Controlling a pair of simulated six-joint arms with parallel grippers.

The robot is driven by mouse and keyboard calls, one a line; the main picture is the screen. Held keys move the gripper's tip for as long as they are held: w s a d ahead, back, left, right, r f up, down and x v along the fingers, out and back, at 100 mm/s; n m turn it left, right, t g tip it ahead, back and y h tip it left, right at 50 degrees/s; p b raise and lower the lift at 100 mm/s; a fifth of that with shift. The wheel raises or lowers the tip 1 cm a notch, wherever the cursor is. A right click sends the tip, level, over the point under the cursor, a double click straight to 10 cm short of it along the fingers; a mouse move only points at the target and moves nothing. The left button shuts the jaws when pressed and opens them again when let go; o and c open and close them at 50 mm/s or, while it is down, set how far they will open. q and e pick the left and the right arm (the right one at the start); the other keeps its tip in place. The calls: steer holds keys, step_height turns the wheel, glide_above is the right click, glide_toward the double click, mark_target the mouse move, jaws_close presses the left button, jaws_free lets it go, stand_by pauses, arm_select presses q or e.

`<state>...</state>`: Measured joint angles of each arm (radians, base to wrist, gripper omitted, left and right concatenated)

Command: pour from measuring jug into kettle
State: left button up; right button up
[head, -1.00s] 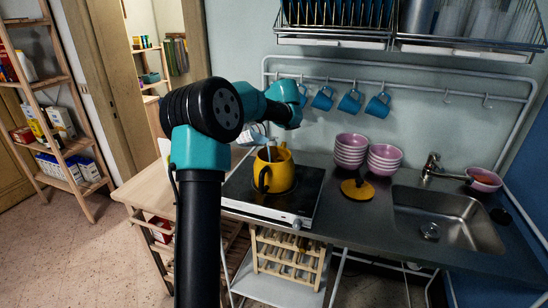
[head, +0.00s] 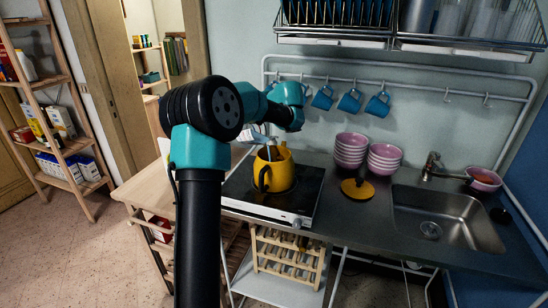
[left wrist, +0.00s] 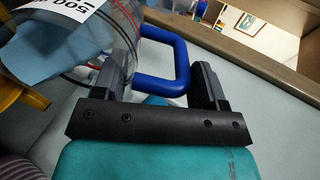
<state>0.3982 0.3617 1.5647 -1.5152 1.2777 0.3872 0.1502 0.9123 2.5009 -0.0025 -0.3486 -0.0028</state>
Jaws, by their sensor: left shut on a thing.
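The yellow kettle (head: 281,177) stands on the black hob with its top open. Its yellow lid with a black knob (head: 357,188) lies on the counter to the right. The clear measuring jug (left wrist: 62,52) has a blue handle (left wrist: 160,85) and a white label reading 500. My left gripper (left wrist: 170,80) is shut on the blue handle, with a black finger on each side of it. In the head view the jug is small and mostly hidden behind my arm, close above the kettle. A yellow edge of the kettle (left wrist: 14,95) shows beside the jug. My right gripper is out of view.
Two stacks of pink bowls (head: 350,152) stand behind the lid. The sink (head: 447,218) and tap (head: 431,167) are at the right. Blue mugs (head: 349,101) hang from a rail behind the kettle. A wooden trolley (head: 150,190) stands left of the hob.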

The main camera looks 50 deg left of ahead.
arm_select(q)
steer(key=shift+w+d+r+y, duration=0.1)
steer(key=shift+d+r+y, duration=0.25)
steer(key=shift+d+y, duration=0.25)
stand_by(0.7)
steer(key=shift+d+r+p, duration=0.1)
steer(key=shift+d+p, duration=0.2)
steer(key=shift+d, duration=0.1)
stand_by(0.4)
steer(key=a+h, duration=0.1)
steer(key=a+f+h, duration=0.2)
steer(key=a, duration=0.1)
steer(key=shift+s, duration=0.25)
steer(key=shift+s+a+f+t+h, duration=0.15)
steer(key=shift+a+t+h, duration=0.15)
steer(key=shift+a+h, duration=0.5)
steer(key=shift+h, duration=0.3)
